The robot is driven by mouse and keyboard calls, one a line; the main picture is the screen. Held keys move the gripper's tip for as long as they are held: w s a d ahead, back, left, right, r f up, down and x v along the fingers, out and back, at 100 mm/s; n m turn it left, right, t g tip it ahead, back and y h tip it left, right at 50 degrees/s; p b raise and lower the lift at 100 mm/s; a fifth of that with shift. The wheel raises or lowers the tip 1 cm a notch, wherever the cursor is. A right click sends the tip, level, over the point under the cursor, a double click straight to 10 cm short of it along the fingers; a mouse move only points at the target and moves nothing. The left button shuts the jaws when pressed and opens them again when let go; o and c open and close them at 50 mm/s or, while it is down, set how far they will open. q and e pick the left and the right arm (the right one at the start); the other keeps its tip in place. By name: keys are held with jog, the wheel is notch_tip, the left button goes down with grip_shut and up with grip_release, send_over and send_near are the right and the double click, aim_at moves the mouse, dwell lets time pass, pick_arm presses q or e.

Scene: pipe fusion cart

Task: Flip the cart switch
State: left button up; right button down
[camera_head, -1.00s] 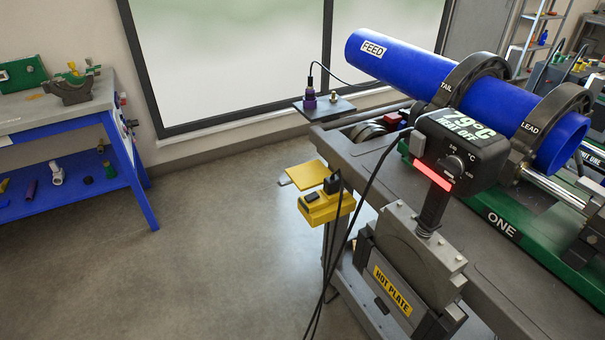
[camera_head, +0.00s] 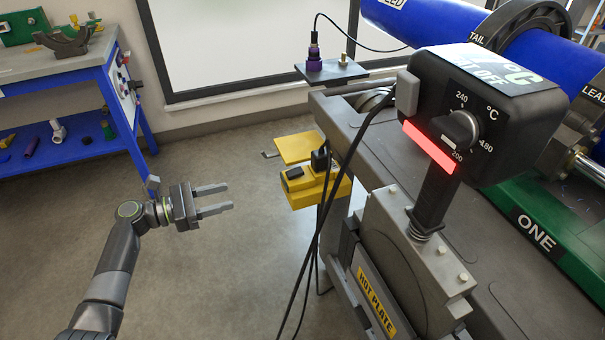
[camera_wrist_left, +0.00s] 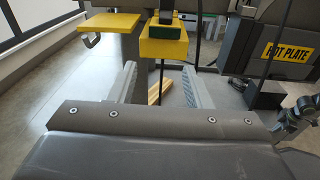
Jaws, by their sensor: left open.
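The cart (camera_head: 350,130) stands at the right in the head view. A yellow box (camera_head: 312,187) with a dark rocker switch (camera_head: 294,173) and a black plug hangs at its near left corner, beside a yellow plate (camera_head: 297,148). My left gripper (camera_head: 230,198) is open and empty, to the left of the yellow box and apart from it, its fingers pointing toward it. In the left wrist view the yellow box (camera_wrist_left: 162,42) is ahead of the open fingers (camera_wrist_left: 158,85); its switch cannot be made out there.
Black cables hang beside the yellow box. The heater controller (camera_head: 470,110) with a red light bar and the hot plate unit (camera_head: 405,245) stand to the right. A blue workbench (camera_head: 85,145) is at the far left. The floor between is clear.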

aim_at(297, 170)
pick_arm(q)
jog(key=shift+g+h, duration=0.3)
jog(key=shift+h, duration=0.3)
jog(key=x, duration=0.5)
jog(key=r+x, duration=0.1)
jog(key=x, duration=0.5)
jog(key=r+x, duration=0.1)
jog(key=x, duration=0.4)
jog(key=shift+d+r, duration=0.2)
jog(key=shift+d, duration=0.05)
jog(key=shift+x, duration=0.8)
pick_arm(e)
jog(key=shift+w+r, duration=0.3)
jog(key=shift+w, duration=0.55)
pick_arm(q)
jog(key=shift+c, duration=0.2)
pick_arm(e)
jog(key=shift+s, duration=0.2)
